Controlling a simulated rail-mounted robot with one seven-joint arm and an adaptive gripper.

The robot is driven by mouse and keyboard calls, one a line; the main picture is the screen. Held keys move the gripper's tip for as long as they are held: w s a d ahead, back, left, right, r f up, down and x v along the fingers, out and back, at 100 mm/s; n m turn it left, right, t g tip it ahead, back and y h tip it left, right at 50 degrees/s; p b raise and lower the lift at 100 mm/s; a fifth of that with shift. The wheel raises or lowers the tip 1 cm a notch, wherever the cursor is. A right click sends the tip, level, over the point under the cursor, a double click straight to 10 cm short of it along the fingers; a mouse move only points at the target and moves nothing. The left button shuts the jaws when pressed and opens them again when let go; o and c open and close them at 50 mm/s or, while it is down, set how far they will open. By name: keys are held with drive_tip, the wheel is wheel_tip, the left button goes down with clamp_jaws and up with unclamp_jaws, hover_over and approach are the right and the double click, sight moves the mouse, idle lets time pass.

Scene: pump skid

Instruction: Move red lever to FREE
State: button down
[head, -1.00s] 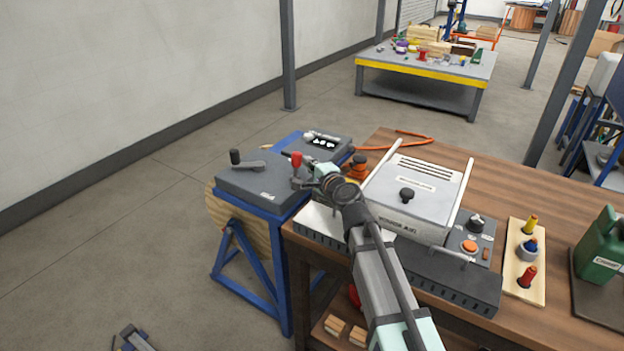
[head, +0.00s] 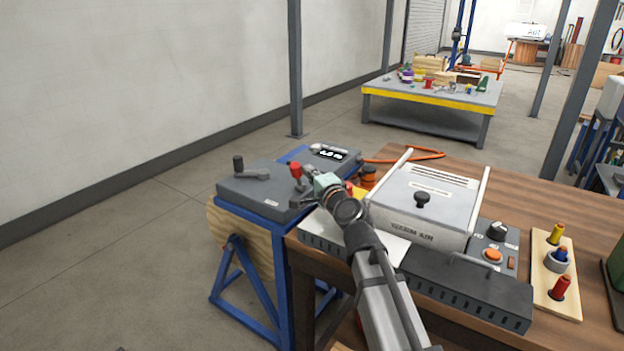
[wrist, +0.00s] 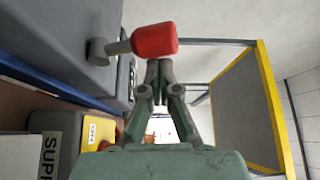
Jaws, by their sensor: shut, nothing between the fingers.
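The red lever (head: 296,171) stands on the grey box on the blue stand. In the wrist view its red grip (wrist: 155,39) sits at the end of a grey stem that comes out of a round pivot on the grey panel. My gripper (head: 304,189) is at the lever in the head view. In the wrist view my gripper (wrist: 159,66) is shut and empty, its fingertips just below the red grip in the picture. I cannot tell whether they touch it. No FREE mark is readable.
A black crank handle (head: 250,170) is on the same box, left of the lever. A grey machine (head: 425,205) with a black knob stands on the wooden bench to the right. A yellow box (wrist: 98,131) shows beside my gripper in the wrist view.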

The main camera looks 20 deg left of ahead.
wheel_tip(320, 180, up, 10)
idle(0.8)
drive_tip(key=shift+s+f, duration=0.1)
